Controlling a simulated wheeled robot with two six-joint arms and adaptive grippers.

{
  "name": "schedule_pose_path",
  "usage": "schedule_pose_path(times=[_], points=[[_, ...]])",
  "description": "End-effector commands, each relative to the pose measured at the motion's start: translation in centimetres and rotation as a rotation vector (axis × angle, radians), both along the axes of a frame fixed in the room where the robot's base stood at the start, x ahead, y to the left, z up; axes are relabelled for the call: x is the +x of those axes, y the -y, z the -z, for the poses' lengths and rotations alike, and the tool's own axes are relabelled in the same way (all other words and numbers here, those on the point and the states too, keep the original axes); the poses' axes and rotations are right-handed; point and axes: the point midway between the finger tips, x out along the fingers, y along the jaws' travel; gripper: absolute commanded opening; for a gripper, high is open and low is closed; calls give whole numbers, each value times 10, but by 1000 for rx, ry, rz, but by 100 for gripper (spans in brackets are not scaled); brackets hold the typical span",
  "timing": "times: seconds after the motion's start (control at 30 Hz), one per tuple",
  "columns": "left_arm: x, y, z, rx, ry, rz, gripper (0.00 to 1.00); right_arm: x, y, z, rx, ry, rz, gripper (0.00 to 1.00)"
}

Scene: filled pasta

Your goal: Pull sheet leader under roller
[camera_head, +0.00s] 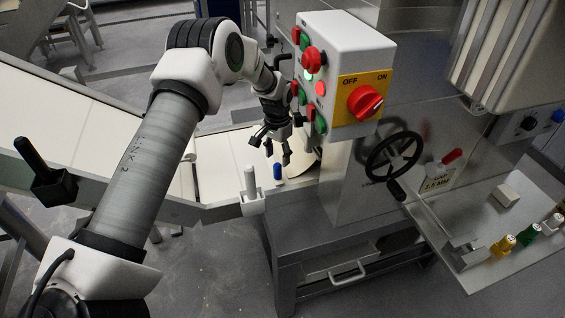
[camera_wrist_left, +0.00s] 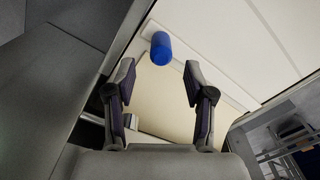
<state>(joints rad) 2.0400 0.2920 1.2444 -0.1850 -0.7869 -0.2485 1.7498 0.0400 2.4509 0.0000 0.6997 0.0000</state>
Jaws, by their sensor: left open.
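My left gripper (camera_head: 273,148) hangs over the belt end beside the control box, its fingers apart and empty. In the left wrist view the open fingers (camera_wrist_left: 157,88) frame a cream sheet (camera_wrist_left: 165,100), likely the sheet leader. A white bar (camera_wrist_left: 190,65) crosses the sheet's far edge, with a blue knob (camera_wrist_left: 161,48) on it. The blue knob (camera_head: 277,171) also shows just below the gripper in the head view. The gripper looks apart from knob and sheet. The roller cannot be made out; the control box and machine body hide that area. My right gripper is out of view.
A control box (camera_head: 345,55) with buttons and a red switch stands close right of the gripper. A white belt (camera_head: 90,120) with raised side rails runs in from the left. A black handwheel (camera_head: 393,158) and a steel side shelf (camera_head: 490,225) with small coloured items are at right.

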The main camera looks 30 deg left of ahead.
Motion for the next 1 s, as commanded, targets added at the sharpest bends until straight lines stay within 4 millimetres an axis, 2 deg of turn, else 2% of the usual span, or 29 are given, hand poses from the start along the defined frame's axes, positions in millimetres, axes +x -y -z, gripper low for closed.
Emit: schedule_pose_path(times=[0.1,0.23,0.37,0.57,0.67,0.7,0.73,1.0], points=[[-1,0,26,-1,-3,0,54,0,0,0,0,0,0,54],[0,0,47,0,-2,0,54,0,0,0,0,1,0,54],[0,0,56,0,0,-1,54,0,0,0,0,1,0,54],[0,0,57,0,0,0,54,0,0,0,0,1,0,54],[0,0,57,0,0,0,22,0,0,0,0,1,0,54],[0,0,57,0,0,0,8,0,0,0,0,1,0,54],[0,0,57,0,0,0,0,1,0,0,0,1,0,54],[-2,-2,56,0,0,-1,0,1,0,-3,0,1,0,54]])
